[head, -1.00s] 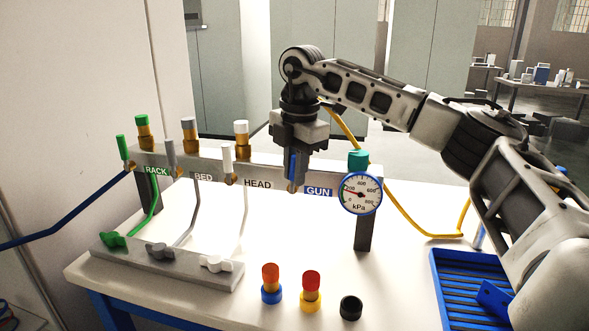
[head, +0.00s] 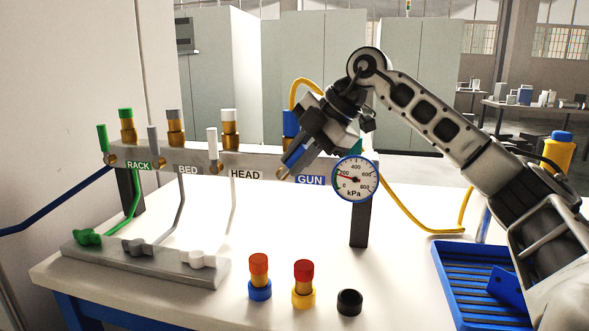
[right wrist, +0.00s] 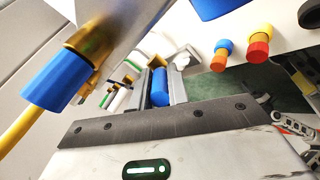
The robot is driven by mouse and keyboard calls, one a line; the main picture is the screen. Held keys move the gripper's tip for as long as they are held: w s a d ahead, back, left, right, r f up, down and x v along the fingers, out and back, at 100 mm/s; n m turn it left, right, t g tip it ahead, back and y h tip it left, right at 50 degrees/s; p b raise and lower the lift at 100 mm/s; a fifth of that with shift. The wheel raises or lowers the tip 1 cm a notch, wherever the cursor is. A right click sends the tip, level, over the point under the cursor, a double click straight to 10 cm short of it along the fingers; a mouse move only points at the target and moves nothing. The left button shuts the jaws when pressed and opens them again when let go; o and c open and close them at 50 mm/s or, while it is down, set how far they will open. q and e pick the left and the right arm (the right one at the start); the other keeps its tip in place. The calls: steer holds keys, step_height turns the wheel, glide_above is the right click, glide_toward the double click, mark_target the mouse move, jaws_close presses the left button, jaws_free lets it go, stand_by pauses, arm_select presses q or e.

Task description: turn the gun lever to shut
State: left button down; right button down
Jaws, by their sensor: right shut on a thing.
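The blue gun lever (head: 295,156) sits on the rail above the blue GUN label (head: 310,180). It tilts up to the right from its brass pivot, and its upper part is hidden by my right gripper (head: 299,154). That gripper is shut on the lever and leans the same way. In the right wrist view the blue lever (right wrist: 160,88) lies between the two fingers. The gun's blue coupling (head: 290,122) with a yellow hose stands behind the gripper; it also shows in the right wrist view (right wrist: 55,80). My left gripper is not in view.
The other levers, green (head: 103,138), grey (head: 153,139) and white (head: 212,141), stand upright on the rail. A pressure gauge (head: 354,179) is close to the right of the gripper. Several caps stand in front, and a blue tray (head: 452,284) lies at the right.

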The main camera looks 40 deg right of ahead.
stand_by(0.4)
steer(key=c, duration=1.3)
jaws_free()
steer(key=shift+c, duration=0.2)
steer(key=p+v, duration=0.2)
steer(key=v, duration=1.4)
steer(key=shift+s+d+f, duration=0.2)
steer(key=shift+s+f, duration=0.05)
